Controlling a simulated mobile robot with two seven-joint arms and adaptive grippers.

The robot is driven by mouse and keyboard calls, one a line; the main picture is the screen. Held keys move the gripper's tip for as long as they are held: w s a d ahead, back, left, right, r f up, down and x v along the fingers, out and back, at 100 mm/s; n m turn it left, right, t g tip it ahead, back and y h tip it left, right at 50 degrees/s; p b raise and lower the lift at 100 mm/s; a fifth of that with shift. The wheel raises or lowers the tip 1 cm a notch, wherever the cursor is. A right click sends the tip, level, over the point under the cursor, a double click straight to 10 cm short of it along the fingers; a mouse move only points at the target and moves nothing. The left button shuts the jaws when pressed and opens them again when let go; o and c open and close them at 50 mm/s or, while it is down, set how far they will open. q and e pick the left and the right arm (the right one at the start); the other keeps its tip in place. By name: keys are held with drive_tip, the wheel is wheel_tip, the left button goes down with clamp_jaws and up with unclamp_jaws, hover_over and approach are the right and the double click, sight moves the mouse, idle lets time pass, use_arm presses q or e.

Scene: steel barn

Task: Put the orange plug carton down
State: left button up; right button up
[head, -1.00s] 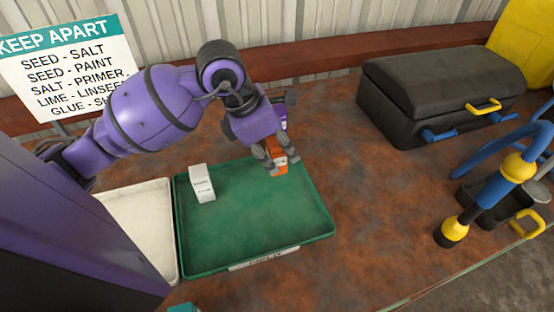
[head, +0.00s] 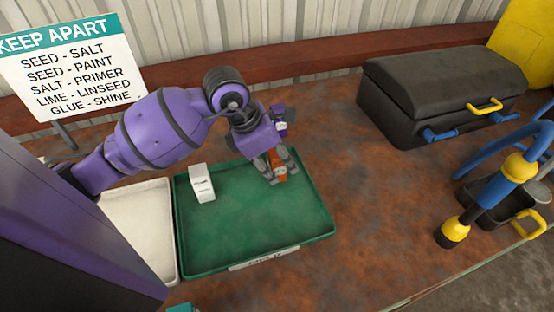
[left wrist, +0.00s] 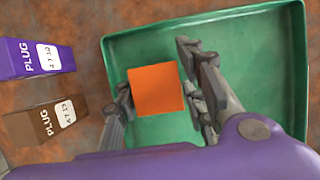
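The orange plug carton (head: 280,172) is between the fingers of my left gripper (head: 284,178), over the back right part of the green tray (head: 240,262). In the left wrist view its plain orange top (left wrist: 156,90) lies between the two fingers (left wrist: 160,95), which close in on its left and right sides. The carton is low, with the fingertips near tray-floor level; whether its base touches the floor is hidden. A white carton (head: 201,184) stands upright in the tray's left part. My right gripper is not in view.
In the left wrist view a purple carton (left wrist: 38,58) and a brown carton (left wrist: 45,122), both marked PLUG, are outside the tray. A white tray (head: 140,225) adjoins the green one. A black case (head: 435,90) stands at the back right. The green tray's front half is clear.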

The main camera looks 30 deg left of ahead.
use_arm(q)
drive_tip(key=shift+o, duration=0.5)
drive_tip(key=shift+r, duration=0.35)
drive_tip(key=v, duration=1.1)
drive_tip(key=shift+s+r, duration=0.15)
drive_tip(key=shift+r, duration=0.2)
